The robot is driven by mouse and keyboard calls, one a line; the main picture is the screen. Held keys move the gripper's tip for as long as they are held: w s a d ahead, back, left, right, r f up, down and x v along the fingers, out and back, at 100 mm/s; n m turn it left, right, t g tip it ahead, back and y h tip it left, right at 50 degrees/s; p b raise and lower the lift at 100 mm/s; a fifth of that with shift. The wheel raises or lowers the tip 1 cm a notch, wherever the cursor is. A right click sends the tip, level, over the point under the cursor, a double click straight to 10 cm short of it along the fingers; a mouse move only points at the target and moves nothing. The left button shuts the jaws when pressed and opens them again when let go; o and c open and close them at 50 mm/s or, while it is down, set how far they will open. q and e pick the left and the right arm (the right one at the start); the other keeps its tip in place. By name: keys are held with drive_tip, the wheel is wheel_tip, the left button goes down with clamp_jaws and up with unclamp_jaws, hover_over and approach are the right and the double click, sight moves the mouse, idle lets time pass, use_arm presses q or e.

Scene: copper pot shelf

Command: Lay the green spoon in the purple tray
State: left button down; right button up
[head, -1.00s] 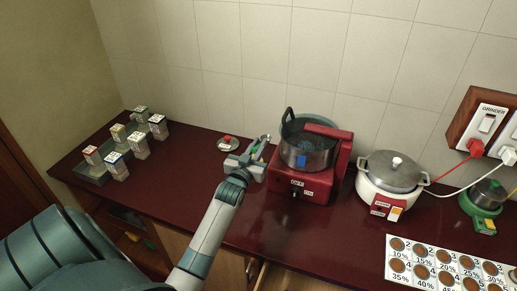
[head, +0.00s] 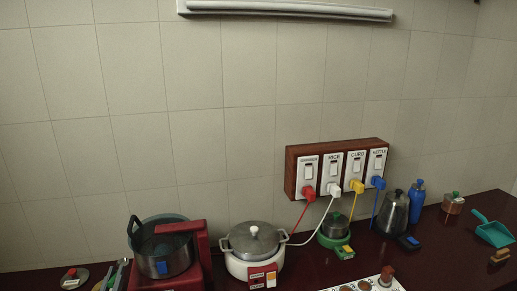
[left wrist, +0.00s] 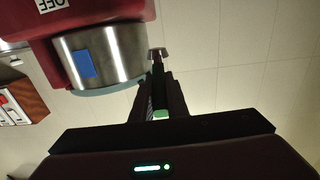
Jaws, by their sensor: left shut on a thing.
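I do not make out the purple tray in either current view. My right gripper is not in view.
The red grinder (head: 176,281) with its steel pot (head: 165,262) stands just right of my left gripper. A rice cooker (head: 252,262), kettle (head: 393,214), blue bottle (head: 416,198) and teal dustpan (head: 492,232) stand farther right. A small lidded dish (head: 74,277) is at left.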

use_arm(q)
drive_tip(key=s+d+f+m+h+b, duration=0.1)
drive_tip(key=s+d+f+h+b, duration=0.1)
drive_tip(key=s+d+b, duration=0.5)
drive_tip(key=s+d+f+m+h+b, duration=0.2)
drive_tip(key=s+d+b, duration=0.5)
drive_tip(key=s+d, duration=0.6)
drive_tip(key=d+f+h, duration=0.1)
drive_tip(key=d, duration=0.4)
drive_tip(key=shift+s+d+f+t, duration=0.15)
drive_tip(key=shift+d+f+t, duration=0.15)
drive_tip(key=shift+d+f, duration=0.05)
